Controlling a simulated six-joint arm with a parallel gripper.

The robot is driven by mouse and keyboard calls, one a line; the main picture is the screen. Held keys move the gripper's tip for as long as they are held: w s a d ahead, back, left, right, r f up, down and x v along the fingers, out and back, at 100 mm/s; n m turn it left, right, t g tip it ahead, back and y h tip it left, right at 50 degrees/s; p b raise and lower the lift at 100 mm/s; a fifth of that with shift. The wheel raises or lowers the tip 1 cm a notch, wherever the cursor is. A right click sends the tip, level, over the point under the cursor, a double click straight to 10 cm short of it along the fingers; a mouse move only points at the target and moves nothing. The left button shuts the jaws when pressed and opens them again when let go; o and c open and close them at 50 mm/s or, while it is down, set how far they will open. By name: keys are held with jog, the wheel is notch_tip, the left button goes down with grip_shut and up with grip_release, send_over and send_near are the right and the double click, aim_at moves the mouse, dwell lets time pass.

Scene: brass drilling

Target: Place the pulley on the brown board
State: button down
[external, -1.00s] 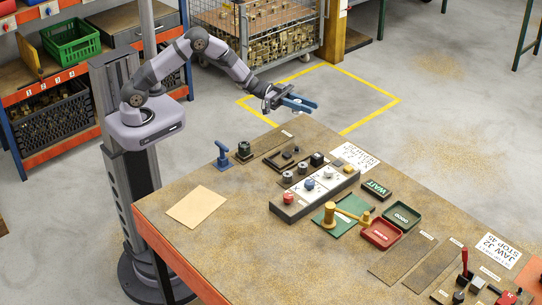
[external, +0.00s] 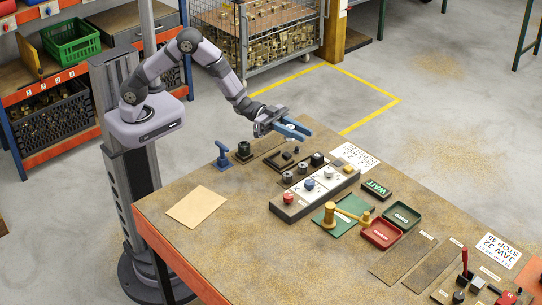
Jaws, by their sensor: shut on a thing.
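A flat light-brown board (external: 197,206) lies bare on the table at the near left, well to the lower left of my gripper. Two dark brown flat strips (external: 402,258) lie at the right, so which one the task calls the brown board is not certain.
A blue stand (external: 222,155) and a dark block (external: 244,151) stand at the far left edge. The near table is clear.

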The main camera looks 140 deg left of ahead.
jog(key=w+d+h+p, duration=0.1)
jog(key=w+d, duration=0.3)
jog(key=d, duration=1)
jog(key=n+y+p, duration=0.1)
jog(key=y, duration=0.2)
send_over(203, 197)
jog(key=shift+f, duration=3.85)
jog(key=shift+f+p, duration=0.35)
jog(key=shift+f, duration=1.5)
